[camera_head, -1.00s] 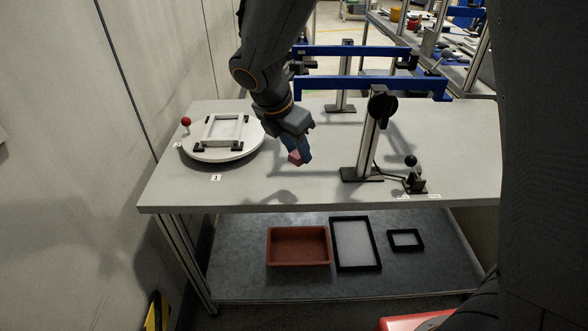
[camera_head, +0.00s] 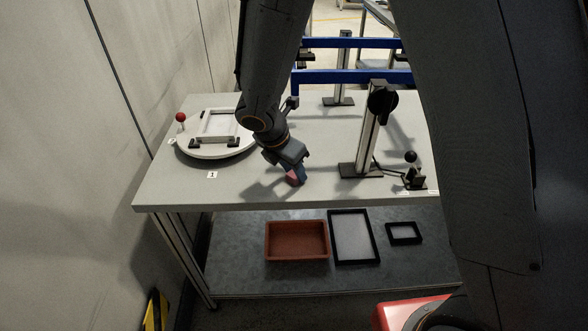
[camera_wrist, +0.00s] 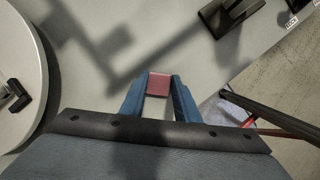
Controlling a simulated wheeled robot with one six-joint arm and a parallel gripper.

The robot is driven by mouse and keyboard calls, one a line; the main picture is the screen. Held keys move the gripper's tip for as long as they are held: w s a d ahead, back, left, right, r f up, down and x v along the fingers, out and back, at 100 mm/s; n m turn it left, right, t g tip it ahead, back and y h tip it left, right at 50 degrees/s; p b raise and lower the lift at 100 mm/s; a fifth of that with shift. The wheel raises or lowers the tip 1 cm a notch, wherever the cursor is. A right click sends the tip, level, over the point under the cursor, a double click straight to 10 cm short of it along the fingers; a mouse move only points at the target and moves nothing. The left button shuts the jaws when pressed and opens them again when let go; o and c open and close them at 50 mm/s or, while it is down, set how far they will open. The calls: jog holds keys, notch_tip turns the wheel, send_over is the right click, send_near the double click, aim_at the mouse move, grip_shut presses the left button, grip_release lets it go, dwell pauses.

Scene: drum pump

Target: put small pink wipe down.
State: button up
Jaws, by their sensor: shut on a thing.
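The small pink wipe (camera_head: 292,177) is a small pink block-like piece between the blue fingertips of my gripper (camera_head: 297,175). In the wrist view the wipe (camera_wrist: 158,84) shows between the two blue fingers of my gripper (camera_wrist: 159,90), which are shut on it. In the head view my gripper is low over the front part of the grey table (camera_head: 250,195). I cannot tell whether the wipe touches the table top.
A white round turntable (camera_head: 213,153) with a frame and red knob stands at the left. A metal post (camera_head: 366,140) and a black-knobbed lever (camera_head: 411,170) stand at the right. A brown tray (camera_head: 297,255) and two black-framed trays (camera_head: 354,262) lie on the lower shelf.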

jog(key=shift+f, duration=0.1)
jog(key=o, duration=1)
